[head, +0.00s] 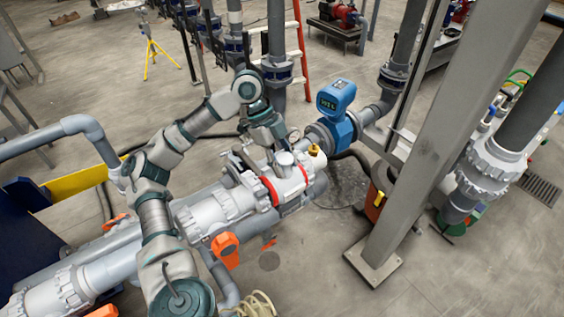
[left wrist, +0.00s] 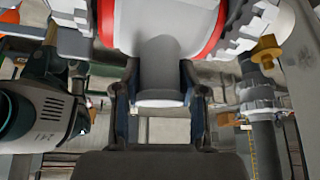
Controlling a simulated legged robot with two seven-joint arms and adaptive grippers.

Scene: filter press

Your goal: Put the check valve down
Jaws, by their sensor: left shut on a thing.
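The check valve (head: 287,182) is a pale body with a round stub on top and red rings at its ends. It lies in line with the grey pipe run, in the middle of the head view. My left gripper (head: 276,150) reaches down to it from above. In the left wrist view, the two dark fingers of my left gripper (left wrist: 160,103) are on either side of the valve's grey stub (left wrist: 160,72), shut on it. The valve's underside and the exact fit at its ends are hidden. My right gripper is not in view.
A blue flow meter (head: 337,115) stands on the pipe just beyond the valve. A thick grey post (head: 415,150) rises on the right. An orange handle (head: 226,249) sticks out below the pipe. A yellow fitting (head: 314,150) sits close to the valve's right end.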

